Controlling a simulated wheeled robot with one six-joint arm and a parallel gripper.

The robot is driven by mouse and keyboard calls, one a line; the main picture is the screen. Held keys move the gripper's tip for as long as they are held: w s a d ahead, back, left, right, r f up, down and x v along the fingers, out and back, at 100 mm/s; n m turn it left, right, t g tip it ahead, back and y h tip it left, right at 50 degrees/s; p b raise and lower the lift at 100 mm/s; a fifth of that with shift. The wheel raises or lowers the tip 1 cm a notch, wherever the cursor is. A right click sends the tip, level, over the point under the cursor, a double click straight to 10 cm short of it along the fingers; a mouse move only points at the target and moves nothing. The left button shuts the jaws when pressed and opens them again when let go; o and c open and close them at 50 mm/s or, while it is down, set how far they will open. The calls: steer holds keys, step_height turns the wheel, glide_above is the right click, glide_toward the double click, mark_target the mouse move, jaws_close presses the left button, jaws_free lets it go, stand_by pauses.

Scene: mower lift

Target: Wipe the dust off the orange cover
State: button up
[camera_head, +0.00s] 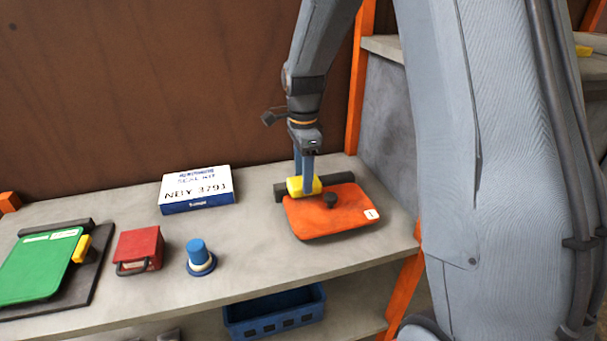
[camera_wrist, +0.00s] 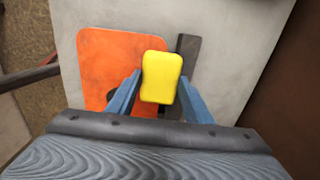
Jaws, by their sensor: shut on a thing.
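The orange cover (camera_head: 325,216) lies on the right part of the grey shelf top, with a black knob (camera_head: 330,200) on it and a small white label near its right corner. Faint darker smudges show on it in the wrist view (camera_wrist: 112,62). My gripper (camera_head: 305,178) is shut on a yellow sponge (camera_head: 296,187), pointing down over the far left part of the cover. In the wrist view the yellow sponge (camera_wrist: 161,78) sits between the blue fingers, over the cover's edge beside a dark bar (camera_wrist: 188,48). I cannot tell whether the sponge touches the cover.
A white and blue seal kit box (camera_head: 198,190) stands left of the cover. Further left are a blue cylinder (camera_head: 198,255), a red box (camera_head: 139,249) and a green panel (camera_head: 40,264). A blue crate (camera_head: 275,313) is below. An orange post (camera_head: 360,80) rises behind.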

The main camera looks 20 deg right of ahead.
steer(key=shift+f, duration=0.2)
steer(key=shift+s+r+p, duration=0.15)
steer(key=shift+s+p, duration=0.3)
steer(key=shift+s, duration=0.55)
steer(key=shift+s+p, duration=0.5)
steer(key=shift+s, duration=0.55)
steer(key=shift+w+f, duration=0.25)
steer(key=shift+w, duration=1.8)
steer(key=shift+r, duration=0.1)
